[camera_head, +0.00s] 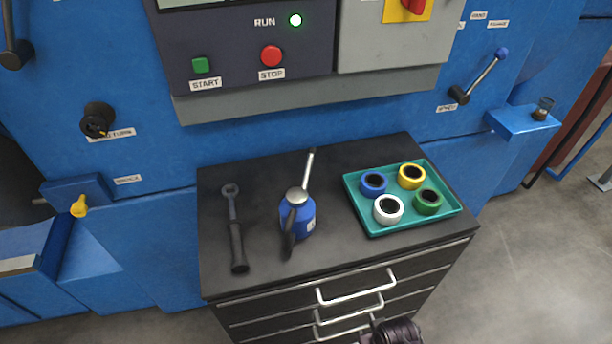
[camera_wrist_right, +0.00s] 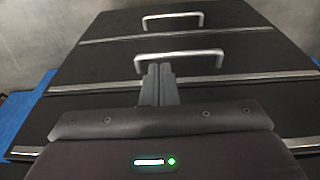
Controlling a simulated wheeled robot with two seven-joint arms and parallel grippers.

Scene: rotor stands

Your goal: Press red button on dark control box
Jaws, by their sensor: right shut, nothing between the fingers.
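The dark control box (camera_head: 235,50) is on the blue machine at the top of the head view. Its round red button (camera_head: 271,56) is above a STOP label, and a green button (camera_head: 200,65) is to its left above a START label. My right gripper (camera_wrist_right: 160,68) is shut and empty in the wrist view, in front of the drawer cabinet. In the head view a dark part of my right arm shows at the bottom edge, well below the box. My left gripper is not in view.
A black drawer cabinet (camera_head: 330,245) with silver handles stands below the box. On it are a wrench (camera_head: 235,230), a blue oil can (camera_head: 298,215) and a green tray (camera_head: 380,228) with several coloured rings. A grey box (camera_head: 385,45) with a red switch (camera_head: 413,5) adjoins the control box.

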